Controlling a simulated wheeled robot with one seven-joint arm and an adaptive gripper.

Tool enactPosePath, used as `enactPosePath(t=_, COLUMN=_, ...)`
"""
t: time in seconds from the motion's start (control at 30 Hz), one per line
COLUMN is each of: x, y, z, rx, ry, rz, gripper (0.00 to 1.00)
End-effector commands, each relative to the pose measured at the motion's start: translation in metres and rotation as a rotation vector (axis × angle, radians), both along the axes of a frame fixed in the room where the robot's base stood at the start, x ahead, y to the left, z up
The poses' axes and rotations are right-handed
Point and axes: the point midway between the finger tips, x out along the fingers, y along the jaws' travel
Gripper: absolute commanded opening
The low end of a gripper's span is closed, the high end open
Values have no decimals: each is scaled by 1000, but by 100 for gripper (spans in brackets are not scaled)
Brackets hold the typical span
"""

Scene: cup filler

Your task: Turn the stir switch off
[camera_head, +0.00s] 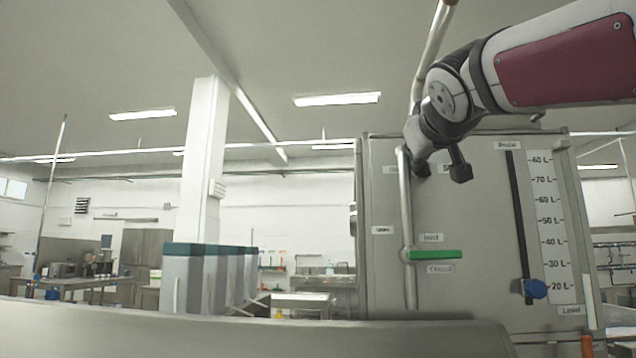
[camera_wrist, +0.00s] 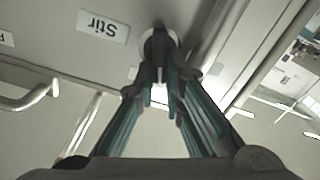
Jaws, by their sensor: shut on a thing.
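The stir switch (camera_wrist: 158,46) is a round dark knob with a small grip, on the grey panel beside the "Stir" label (camera_wrist: 103,26) in the wrist view. My gripper (camera_wrist: 167,84) is shut on the grip of the switch, its teal-lined fingers closing on it from below in that view. The fingertips partly cover the knob, so I cannot tell its on or off position. In the head view my gripper (camera_head: 440,170) is at the upper part of the grey cabinet (camera_head: 390,290). The switch itself is hidden there behind my wrist and fingers.
A vertical pipe (camera_head: 406,200) with a green lever (camera_head: 435,255) runs down the cabinet's left side, close to my gripper. A level scale (camera_head: 549,225) with a blue knob (camera_head: 535,289) is at the right. A curved metal handle (camera_wrist: 28,100) shows left in the wrist view.

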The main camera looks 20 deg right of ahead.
Motion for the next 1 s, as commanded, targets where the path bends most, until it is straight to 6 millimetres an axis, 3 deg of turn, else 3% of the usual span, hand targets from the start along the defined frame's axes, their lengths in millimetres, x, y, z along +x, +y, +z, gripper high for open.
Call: enactPosePath(t=1.0, x=4, y=11, z=-12, rx=-876, ry=368, rz=2, gripper=0)
